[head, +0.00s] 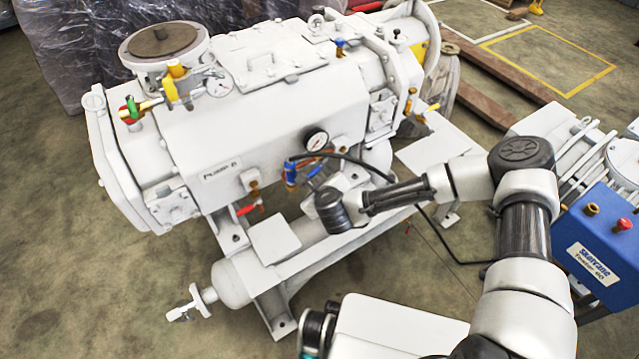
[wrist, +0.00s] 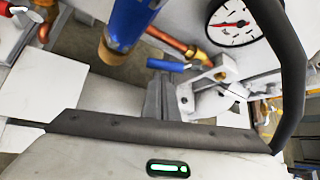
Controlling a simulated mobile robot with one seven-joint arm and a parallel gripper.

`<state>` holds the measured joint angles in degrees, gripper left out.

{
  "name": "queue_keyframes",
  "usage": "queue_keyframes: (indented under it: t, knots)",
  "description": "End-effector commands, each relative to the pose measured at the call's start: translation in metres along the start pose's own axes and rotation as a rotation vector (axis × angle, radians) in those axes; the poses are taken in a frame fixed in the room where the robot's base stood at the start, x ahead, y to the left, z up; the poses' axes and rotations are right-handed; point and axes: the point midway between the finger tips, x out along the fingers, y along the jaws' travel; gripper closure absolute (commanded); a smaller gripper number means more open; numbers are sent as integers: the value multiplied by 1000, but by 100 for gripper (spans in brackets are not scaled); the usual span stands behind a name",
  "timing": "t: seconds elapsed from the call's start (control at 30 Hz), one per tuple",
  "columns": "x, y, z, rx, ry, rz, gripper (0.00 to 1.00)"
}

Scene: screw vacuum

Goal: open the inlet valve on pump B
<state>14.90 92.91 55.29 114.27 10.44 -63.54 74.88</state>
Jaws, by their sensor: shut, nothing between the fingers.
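Pump B (head: 250,135) is the large white housing labelled "PUMP B" at the left centre of the head view. My gripper (head: 312,182) is shut and empty beside this valve, mostly hidden behind my wrist. In the wrist view, a small blue handle (wrist: 168,65) on copper-coloured pipework shows just past the shut fingers (wrist: 163,92). Whether they touch it I cannot tell. A red-handled valve (head: 249,208) is lower left. No marking shows which valve is the inlet.
A black hose (head: 350,158) loops close to my gripper and crosses the wrist view on the right. A larger blue part (wrist: 130,22) hangs close by. A blue Skarcane box (head: 602,245) stands at the right. Open floor lies at the lower left.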

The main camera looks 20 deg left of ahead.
Motion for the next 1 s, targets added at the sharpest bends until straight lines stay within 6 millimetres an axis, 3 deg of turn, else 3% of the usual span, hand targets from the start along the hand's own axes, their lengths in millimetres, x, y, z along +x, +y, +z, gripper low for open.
queue_keyframes:
  t: [0.37,1.0]
  knots:
    - [-11,-6,12,214,1,192,100]
    - [-10,-4,10,204,1,186,100]
